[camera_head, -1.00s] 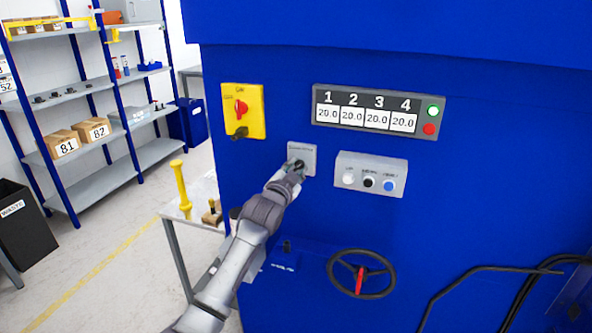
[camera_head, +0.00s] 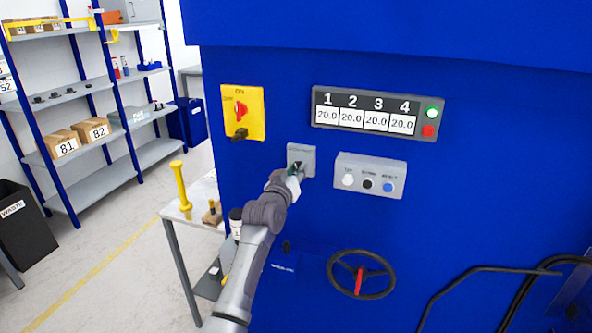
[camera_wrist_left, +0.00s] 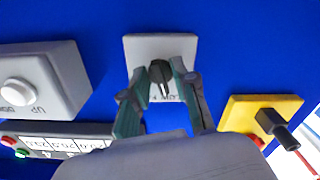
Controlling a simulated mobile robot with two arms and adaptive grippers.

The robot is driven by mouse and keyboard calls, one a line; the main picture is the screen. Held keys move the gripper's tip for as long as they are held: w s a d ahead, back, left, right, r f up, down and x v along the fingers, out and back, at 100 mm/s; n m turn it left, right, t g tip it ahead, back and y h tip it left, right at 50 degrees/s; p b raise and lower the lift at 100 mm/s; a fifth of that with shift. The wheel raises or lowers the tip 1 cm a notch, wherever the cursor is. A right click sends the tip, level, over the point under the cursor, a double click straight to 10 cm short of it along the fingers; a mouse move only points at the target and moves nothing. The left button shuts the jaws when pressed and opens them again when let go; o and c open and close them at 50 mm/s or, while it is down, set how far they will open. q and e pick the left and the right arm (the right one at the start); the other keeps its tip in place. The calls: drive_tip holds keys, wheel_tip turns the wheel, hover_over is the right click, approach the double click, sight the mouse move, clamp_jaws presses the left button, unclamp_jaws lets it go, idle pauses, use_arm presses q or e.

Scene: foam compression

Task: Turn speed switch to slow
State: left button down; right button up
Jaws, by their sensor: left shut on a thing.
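The speed switch is a black knob (camera_wrist_left: 160,72) on a grey square plate (camera_head: 301,153) on the blue machine front. In the head view the gripper mostly covers the knob. My left gripper (camera_head: 295,169) is at the plate. In the left wrist view its two green-grey fingers (camera_wrist_left: 161,80) stand on either side of the knob and are shut on it. The knob's pointer is toward the bottom of the wrist picture, and the plate's lettering is too small to read fully. My right gripper is not in view.
A yellow panel with a red switch (camera_head: 241,110) is left of the plate. A grey button box (camera_head: 370,176) is to its right, under a numbered display (camera_head: 377,110). A black handwheel (camera_head: 361,274) is below. A small table (camera_head: 176,213) stands at left.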

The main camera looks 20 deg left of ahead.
use_arm(q)
drive_tip(key=n+p, duration=0.1)
drive_tip(key=n, duration=0.4)
drive_tip(key=shift+n, duration=0.3)
idle(0.4)
drive_tip(key=c, duration=1.2)
unclamp_jaws()
drive_tip(key=shift+c, duration=0.2)
drive_tip(key=s, duration=1.2)
drive_tip(key=shift+a, duration=0.2)
drive_tip(key=shift+f, duration=0.1)
